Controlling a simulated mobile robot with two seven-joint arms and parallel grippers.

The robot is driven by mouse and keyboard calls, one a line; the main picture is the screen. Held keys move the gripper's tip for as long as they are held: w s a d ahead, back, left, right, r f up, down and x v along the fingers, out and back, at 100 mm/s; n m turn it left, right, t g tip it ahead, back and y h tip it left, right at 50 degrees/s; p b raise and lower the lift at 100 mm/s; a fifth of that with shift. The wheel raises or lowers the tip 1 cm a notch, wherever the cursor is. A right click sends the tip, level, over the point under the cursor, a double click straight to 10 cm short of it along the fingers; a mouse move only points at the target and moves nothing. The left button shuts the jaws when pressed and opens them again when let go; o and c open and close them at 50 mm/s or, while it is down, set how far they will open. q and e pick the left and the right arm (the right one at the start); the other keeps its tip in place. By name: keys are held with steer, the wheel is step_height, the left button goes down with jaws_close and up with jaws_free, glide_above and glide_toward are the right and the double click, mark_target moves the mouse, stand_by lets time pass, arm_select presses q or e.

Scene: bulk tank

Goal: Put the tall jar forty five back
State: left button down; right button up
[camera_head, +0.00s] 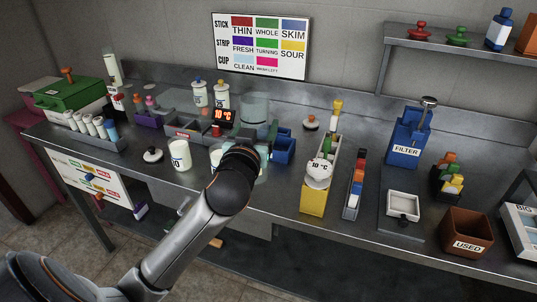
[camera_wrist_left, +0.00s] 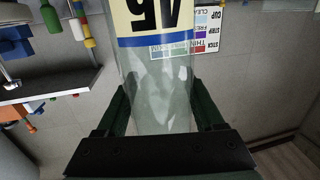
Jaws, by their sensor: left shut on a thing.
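In the left wrist view, my left gripper (camera_wrist_left: 163,118) is shut on the clear tall jar forty five (camera_wrist_left: 160,85), one finger on each side of the glass. Its cream and blue label reads 45 and appears upside down. In the head view, my left arm reaches in from the lower left over the bench, and its dark wrist (camera_head: 236,172) hides the fingers and most of what they hold. Pale clear glass shows just right of the wrist. My right gripper is not in view.
White jars (camera_head: 180,155), a blue bin (camera_head: 284,148) and a yellow holder (camera_head: 314,200) are close by. A blue filter stand (camera_head: 406,140) and brown USED box (camera_head: 466,233) stand right.

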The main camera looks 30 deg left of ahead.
mark_target(259, 175)
arm_select(q)
steer(key=w+a+f+b, duration=0.1)
steer(key=w+f, duration=0.4)
steer(key=f, duration=0.4)
steer(key=shift+w+a+f, duration=0.15)
steer(key=shift+w+a, duration=0.05)
steer(key=shift+w, duration=0.2)
steer(key=shift+f+b, duration=0.1)
steer(key=shift+b, duration=0.2)
jaws_free()
steer(key=shift+f, duration=0.1)
steer(key=v, duration=1.2)
steer(key=shift+b, duration=0.35)
